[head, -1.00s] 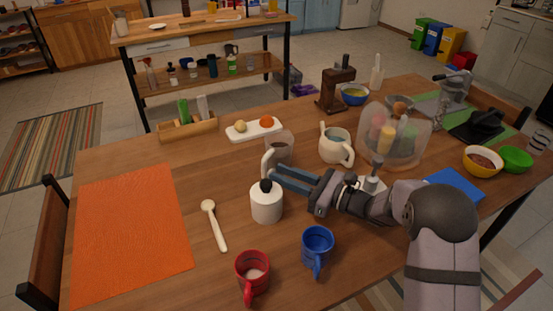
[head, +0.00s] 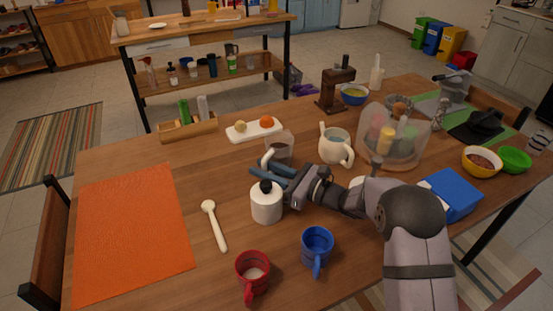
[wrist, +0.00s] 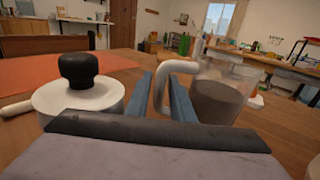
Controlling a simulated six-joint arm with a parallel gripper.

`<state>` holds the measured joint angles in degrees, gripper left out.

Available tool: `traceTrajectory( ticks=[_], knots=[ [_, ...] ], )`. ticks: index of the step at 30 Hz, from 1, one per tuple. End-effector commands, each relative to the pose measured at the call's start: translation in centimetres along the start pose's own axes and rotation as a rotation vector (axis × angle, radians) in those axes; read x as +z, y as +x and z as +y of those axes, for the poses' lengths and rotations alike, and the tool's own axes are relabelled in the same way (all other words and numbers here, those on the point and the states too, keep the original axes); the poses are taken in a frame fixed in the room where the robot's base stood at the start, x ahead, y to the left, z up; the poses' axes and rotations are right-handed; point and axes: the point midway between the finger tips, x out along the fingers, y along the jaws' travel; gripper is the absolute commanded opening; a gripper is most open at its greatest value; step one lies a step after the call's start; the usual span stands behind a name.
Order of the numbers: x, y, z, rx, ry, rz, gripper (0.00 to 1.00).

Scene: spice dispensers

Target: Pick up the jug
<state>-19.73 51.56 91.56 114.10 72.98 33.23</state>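The jug (head: 280,149) is a clear vessel with a white handle and dark contents, upright on the table. In the wrist view the jug (wrist: 216,97) stands just beyond my fingers, right of centre. Its white handle (wrist: 160,88) shows between my two blue fingers, toward the left one. My gripper (head: 259,172) is open, low over the table on the near side of the jug. In the wrist view my gripper (wrist: 162,92) has its fingers apart on either side of the handle; contact cannot be made out.
A white canister with a black knob (head: 267,203) stands close to the near finger. A cream pitcher (head: 336,147) and a clear dome (head: 393,138) stand to the right. Red (head: 252,273) and blue (head: 317,248) mugs are in front. A white tray (head: 252,130) lies behind the jug.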

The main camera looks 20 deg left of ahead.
Motion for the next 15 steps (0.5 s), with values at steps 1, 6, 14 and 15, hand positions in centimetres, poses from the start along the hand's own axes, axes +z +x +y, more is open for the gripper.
traceTrajectory(
  ticks=[1,6,14,15],
  knots=[
    [0.00,-0.01,0.00,0.000,0.000,0.000,0.19],
    [0.00,-0.03,0.00,0.000,0.000,0.000,0.00],
    [0.00,-0.04,0.00,0.000,0.000,0.000,0.00],
    [0.00,-0.04,0.00,0.000,0.000,0.000,0.00]
  ],
)
